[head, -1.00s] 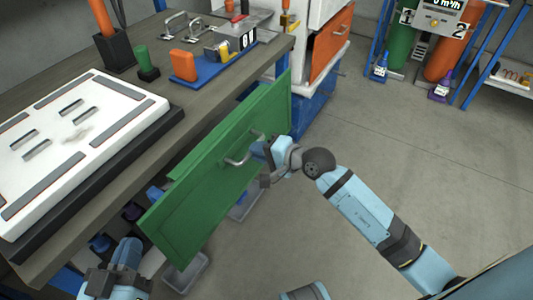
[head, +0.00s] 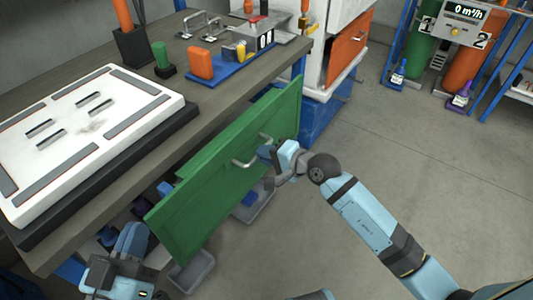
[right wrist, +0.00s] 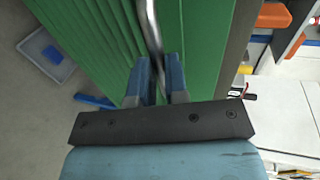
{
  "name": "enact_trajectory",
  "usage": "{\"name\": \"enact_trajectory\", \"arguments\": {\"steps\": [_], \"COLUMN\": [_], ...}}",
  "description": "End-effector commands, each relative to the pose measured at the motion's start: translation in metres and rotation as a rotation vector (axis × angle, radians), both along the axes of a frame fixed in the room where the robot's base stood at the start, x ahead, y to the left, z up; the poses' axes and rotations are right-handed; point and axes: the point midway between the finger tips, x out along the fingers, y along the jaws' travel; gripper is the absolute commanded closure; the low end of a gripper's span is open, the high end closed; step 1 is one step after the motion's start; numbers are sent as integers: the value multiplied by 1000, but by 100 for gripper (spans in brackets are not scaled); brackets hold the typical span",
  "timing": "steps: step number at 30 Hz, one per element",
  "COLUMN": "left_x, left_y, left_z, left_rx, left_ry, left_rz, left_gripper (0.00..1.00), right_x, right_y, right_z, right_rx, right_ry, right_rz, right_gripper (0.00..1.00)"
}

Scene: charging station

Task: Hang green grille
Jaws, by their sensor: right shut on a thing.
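The green grille (head: 215,190) is a large flat panel standing on edge, tilted, in front of the workbench's front edge in the head view. A metal handle (head: 252,150) sticks out of its face. My right gripper (head: 278,154) is at that handle. In the right wrist view, my right gripper (right wrist: 158,80) is shut on the handle (right wrist: 151,30), with the green slatted face (right wrist: 90,40) close behind it.
The workbench (head: 130,180) carries a white panel (head: 80,135) and a blue tool holder (head: 235,72). A white cabinet with an orange drawer front (head: 347,44) stands behind. Grey bins (head: 192,270) sit below the grille. Floor (head: 430,170) at the right is clear.

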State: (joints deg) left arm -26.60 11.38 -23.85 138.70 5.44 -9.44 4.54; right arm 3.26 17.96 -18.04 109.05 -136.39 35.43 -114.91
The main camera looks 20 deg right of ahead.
Motion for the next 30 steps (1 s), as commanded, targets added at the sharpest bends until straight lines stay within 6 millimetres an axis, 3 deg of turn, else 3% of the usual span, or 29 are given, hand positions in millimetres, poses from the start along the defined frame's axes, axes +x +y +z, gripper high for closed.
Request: {"name": "enact_trajectory", "arguments": {"steps": [29, 30], "left_x": [-2, -1], "left_y": [1, 1], "left_z": [-7, -6], "left_rx": [1, 1], "left_ry": [17, 15], "left_rz": [3, 3], "left_gripper": [100, 100], "right_x": [0, 0], "right_y": [1, 1], "right_z": [-3, -3], "right_rx": [1, 1], "right_ry": [-1, -1], "right_rz": [1, 1], "right_gripper": [100, 79]}}
